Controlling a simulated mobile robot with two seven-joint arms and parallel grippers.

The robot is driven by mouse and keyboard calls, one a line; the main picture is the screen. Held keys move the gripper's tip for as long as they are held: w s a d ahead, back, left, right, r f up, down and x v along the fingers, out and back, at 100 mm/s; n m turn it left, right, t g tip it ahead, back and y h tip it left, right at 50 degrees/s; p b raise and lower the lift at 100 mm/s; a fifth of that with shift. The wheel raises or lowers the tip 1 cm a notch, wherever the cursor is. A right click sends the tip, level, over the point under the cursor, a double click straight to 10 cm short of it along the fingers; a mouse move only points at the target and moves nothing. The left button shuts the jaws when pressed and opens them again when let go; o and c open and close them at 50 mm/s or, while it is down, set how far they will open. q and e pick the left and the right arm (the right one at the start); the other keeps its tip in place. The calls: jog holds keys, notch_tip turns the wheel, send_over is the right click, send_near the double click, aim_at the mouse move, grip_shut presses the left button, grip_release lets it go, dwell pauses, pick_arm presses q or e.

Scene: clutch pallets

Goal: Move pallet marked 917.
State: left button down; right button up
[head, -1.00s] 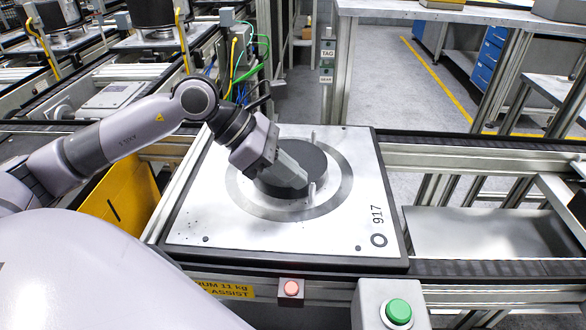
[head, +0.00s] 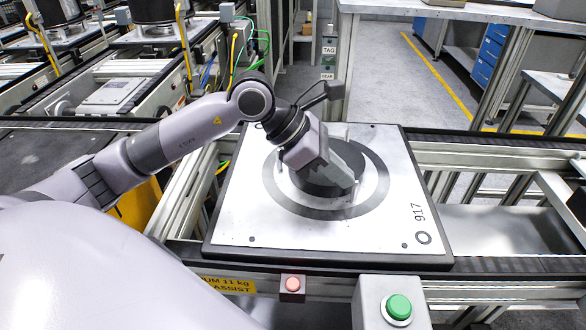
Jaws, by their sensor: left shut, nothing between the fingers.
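The pallet marked 917 (head: 275,225) is a square white plate with a dark edge, lying flat on the conveyor in the middle of the head view. Its number is printed at the right side. A dark round disc (head: 310,185) sits at its centre inside a grey ring, with short upright pins near it. My left gripper (head: 345,185) is shut with nothing between its fingers. It is angled down at the disc and hides part of it. I cannot tell whether the fingertips touch the disc or a pin. My right gripper is out of view.
The conveyor rail (head: 500,268) runs on to the right, with its belt clear beyond the pallet. A workbench (head: 440,15) stands behind, and other pallets are at the back left.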

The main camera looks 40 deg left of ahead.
pick_arm(q)
jog(key=d, duration=0.1)
jog(key=w+d, duration=0.1)
jog(key=d, duration=0.1)
jog(key=w+d, duration=0.1)
jog(key=shift+w+d, duration=0.2)
jog(key=shift+d, duration=0.05)
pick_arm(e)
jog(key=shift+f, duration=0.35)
